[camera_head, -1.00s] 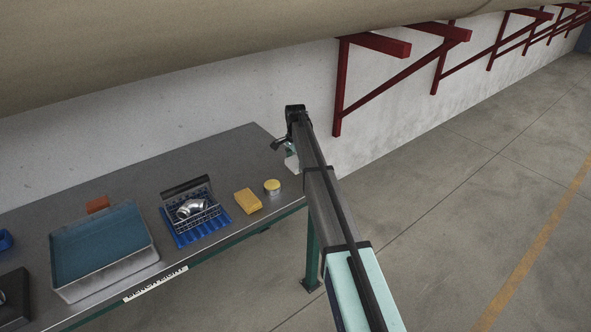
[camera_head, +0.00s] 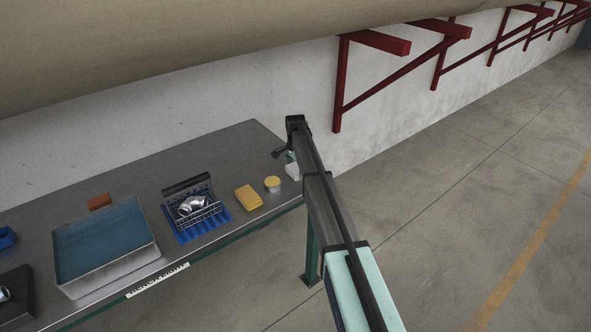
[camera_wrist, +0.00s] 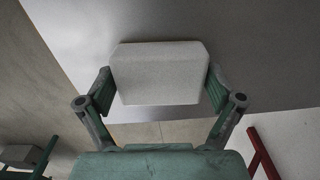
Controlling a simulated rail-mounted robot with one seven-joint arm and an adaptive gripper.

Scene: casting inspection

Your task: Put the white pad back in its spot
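The white pad (camera_wrist: 160,72) is between the two fingers of my gripper (camera_wrist: 160,88) in the wrist view. A finger meets each side of it, so the gripper looks shut on it. In the head view the white pad (camera_head: 292,172) shows only as a small pale patch beside my arm, at the right end of the bench (camera_head: 235,150). My gripper (camera_head: 284,153) is partly hidden by the arm there. I cannot tell whether the pad touches the bench. Its spot is not clearly identifiable.
A yellow-topped round tin (camera_head: 272,185) and a yellow block (camera_head: 248,198) stand left of my gripper. Further left are a blue rack with a metal fitting (camera_head: 196,212), a blue-lined tray (camera_head: 105,250) and an orange block (camera_head: 99,201). Red brackets (camera_head: 375,42) project from the wall.

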